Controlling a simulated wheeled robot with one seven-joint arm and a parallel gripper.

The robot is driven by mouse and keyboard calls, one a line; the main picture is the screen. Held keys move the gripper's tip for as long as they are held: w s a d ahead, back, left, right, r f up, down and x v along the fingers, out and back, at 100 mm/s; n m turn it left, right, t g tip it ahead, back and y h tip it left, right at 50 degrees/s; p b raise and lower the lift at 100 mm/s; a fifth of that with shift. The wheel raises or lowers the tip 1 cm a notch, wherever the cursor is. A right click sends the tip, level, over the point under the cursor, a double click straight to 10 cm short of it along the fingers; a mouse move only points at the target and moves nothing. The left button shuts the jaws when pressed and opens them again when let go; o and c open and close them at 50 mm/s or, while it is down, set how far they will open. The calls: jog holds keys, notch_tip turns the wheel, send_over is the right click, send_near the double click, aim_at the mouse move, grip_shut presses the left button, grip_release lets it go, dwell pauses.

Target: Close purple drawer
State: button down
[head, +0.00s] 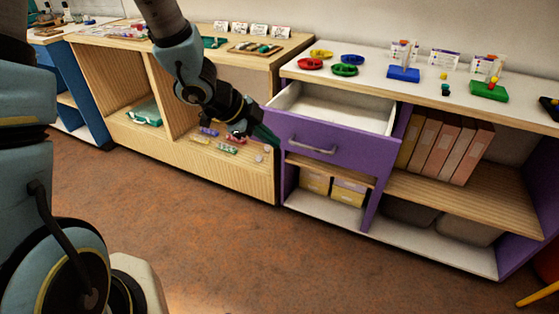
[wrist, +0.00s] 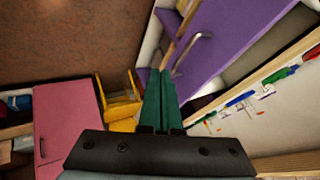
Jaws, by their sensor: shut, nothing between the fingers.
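The purple drawer (head: 345,146) is pulled out of the purple shelf unit in the head view. Its white inside shows and looks empty. A silver handle (head: 313,149) is on its front. My gripper (head: 266,134) is at the left end of the drawer front, with its dark green fingers pointing down and right. In the wrist view the green fingers (wrist: 160,98) are together and hold nothing. The purple front (wrist: 228,35) and the handle (wrist: 190,52) lie just beyond the fingertips. I cannot tell whether the fingers touch the drawer.
The unit's white top (head: 405,88) bears red, yellow, green and blue dishes and bead boards. A wooden shelf unit (head: 232,172) stands to the left. A yellow chair (wrist: 120,105) and a pink cabinet (wrist: 68,125) show in the wrist view. The brown floor in front is clear.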

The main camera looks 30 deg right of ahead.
jog(key=d+f, duration=0.7)
jog(key=d, duration=0.2)
jog(key=shift+w+d, duration=0.3)
jog(key=shift+w, duration=0.05)
jog(key=shift+d, duration=0.1)
